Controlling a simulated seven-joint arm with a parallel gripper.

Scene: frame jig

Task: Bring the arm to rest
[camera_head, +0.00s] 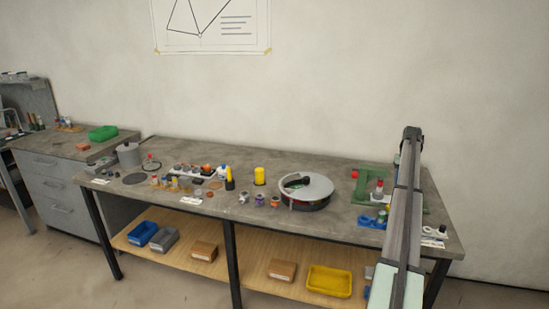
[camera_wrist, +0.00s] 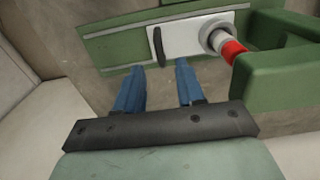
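My gripper (camera_wrist: 160,84) shows in the wrist view as two blue fingers on a dark bar. The fingers are apart and nothing shows between them, so it is open. Just beyond the fingertips is a green frame (camera_wrist: 119,54) with a white plate (camera_wrist: 190,41). The plate carries a dark upright bar and a grey cylinder with a red end (camera_wrist: 233,50). In the head view the green frame (camera_head: 362,184) stands at the right of the bench. My grey arm (camera_head: 404,205) rises in front of it, and I cannot clearly make out the gripper there.
A grey round turntable (camera_head: 318,188) stands left of the frame on the workbench (camera_head: 240,215). A blue item (camera_head: 371,222) and a white tape dispenser (camera_head: 434,230) lie near the front right. A yellow cylinder (camera_head: 259,176) and several small parts stand further left. A yellow bin (camera_head: 329,281) is on the lower shelf.

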